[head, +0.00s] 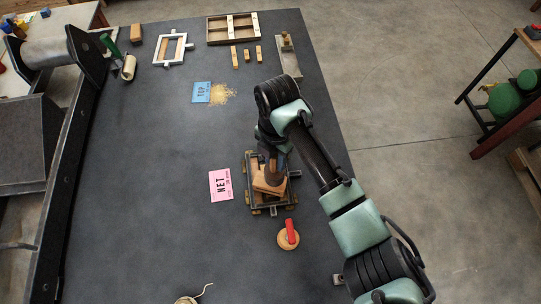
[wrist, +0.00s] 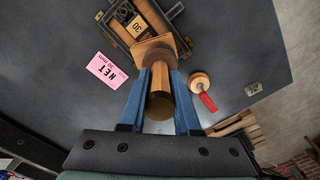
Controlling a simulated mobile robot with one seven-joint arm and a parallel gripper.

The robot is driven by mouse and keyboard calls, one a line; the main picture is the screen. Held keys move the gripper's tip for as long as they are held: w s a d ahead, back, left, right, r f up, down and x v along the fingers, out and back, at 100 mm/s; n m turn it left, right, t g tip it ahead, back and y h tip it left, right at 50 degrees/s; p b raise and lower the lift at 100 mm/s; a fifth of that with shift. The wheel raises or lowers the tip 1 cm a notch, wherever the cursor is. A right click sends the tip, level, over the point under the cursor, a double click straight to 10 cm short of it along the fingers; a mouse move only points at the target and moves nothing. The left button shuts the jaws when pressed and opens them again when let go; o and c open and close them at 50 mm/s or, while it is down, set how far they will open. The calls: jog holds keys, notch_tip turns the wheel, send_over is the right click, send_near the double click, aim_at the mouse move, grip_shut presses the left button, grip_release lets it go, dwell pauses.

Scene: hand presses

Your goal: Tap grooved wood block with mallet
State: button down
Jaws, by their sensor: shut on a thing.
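My gripper (wrist: 160,78), with blue fingers, is shut on the handle of a wooden mallet (wrist: 160,100). The handle's round end faces the wrist camera. The mallet's blocky light-brown head (head: 267,185) is over the metal frame (head: 251,168) on the dark table. In the wrist view, a wood block marked 30 (wrist: 137,27) sits inside this frame, just beyond the mallet head. I cannot make out its groove. The mallet head and my gripper (head: 272,162) hide part of the frame; I cannot tell whether the head touches anything.
A pink NET card (head: 220,185) lies left of the frame. A round wooden piece with a red handle (head: 289,236) stands in front of it. A blue card (head: 201,92), sawdust, trays and small blocks lie farther back. The table's left-middle is clear.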

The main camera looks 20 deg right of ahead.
jog(key=shift+s+d, duration=0.25)
jog(key=shift+d, duration=0.1)
jog(key=shift+f, duration=0.1)
notch_tip(320, 180, down, 3)
jog(key=shift+r+b, duration=0.1)
jog(key=shift+b, duration=0.95)
notch_tip(320, 180, up, 4)
jog(key=p, duration=0.3)
jog(key=shift+p, duration=0.3)
jog(key=shift+f, duration=0.2)
jog(key=shift+w+a+f, duration=0.1)
jog(key=shift+w+a, duration=0.1)
jog(key=shift+w+a+f+b, duration=0.15)
jog(key=shift+w+a+b, duration=0.2)
jog(key=shift+w+a, duration=0.3)
jog(key=shift+w+a+f+b, duration=0.1)
jog(key=shift+w+a+b, duration=0.3)
jog(key=shift+a, duration=0.35)
